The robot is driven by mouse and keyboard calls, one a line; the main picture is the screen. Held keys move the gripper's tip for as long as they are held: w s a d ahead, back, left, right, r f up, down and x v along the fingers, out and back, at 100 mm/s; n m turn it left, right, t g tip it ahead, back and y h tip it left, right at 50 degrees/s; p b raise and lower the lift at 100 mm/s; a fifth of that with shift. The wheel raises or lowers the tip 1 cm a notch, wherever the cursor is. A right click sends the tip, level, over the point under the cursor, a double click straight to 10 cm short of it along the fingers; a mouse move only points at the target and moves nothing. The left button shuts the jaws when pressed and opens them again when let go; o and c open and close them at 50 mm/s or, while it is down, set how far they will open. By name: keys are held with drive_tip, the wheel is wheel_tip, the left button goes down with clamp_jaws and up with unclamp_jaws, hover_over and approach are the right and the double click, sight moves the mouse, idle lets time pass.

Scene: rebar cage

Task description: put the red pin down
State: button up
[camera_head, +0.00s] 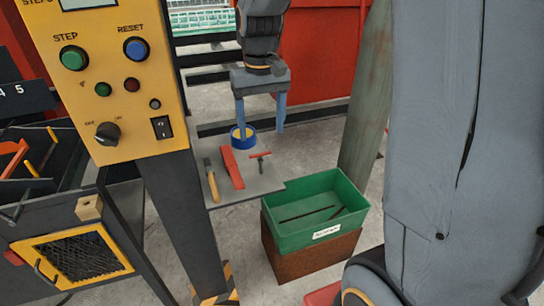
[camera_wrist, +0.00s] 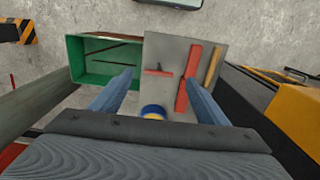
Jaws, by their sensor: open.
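The red pin (camera_head: 260,155), a small T shape with a red crossbar and a dark shank, lies on the grey shelf (camera_head: 258,187), near its right edge. In the wrist view the pin (camera_wrist: 158,73) shows between my fingertips, apart from both. My gripper (camera_head: 261,130) is open and empty above the back part of the shelf; its two blue fingers point down. In the wrist view my gripper (camera_wrist: 158,80) has its right finger overlapping the long red piece (camera_wrist: 183,98); I cannot tell the height between them.
A blue and yellow ring (camera_head: 249,143) and a yellow-handled tool (camera_head: 212,186) share the shelf. A green bin (camera_head: 290,241) with dark rods stands on a rusty block right of it. A yellow control panel (camera_head: 140,135) on a dark post stands left.

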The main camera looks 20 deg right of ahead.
drive_tip(key=s+f, duration=0.4)
drive_tip(key=s, duration=0.4)
drive_tip(key=s+f+t, duration=0.1)
drive_tip(key=s+f, duration=0.3)
drive_tip(key=s, duration=0.3)
drive_tip(key=shift+s+f, duration=0.15)
drive_tip(key=shift+s, duration=0.2)
drive_tip(key=shift+d, duration=0.1)
idle(1.1)
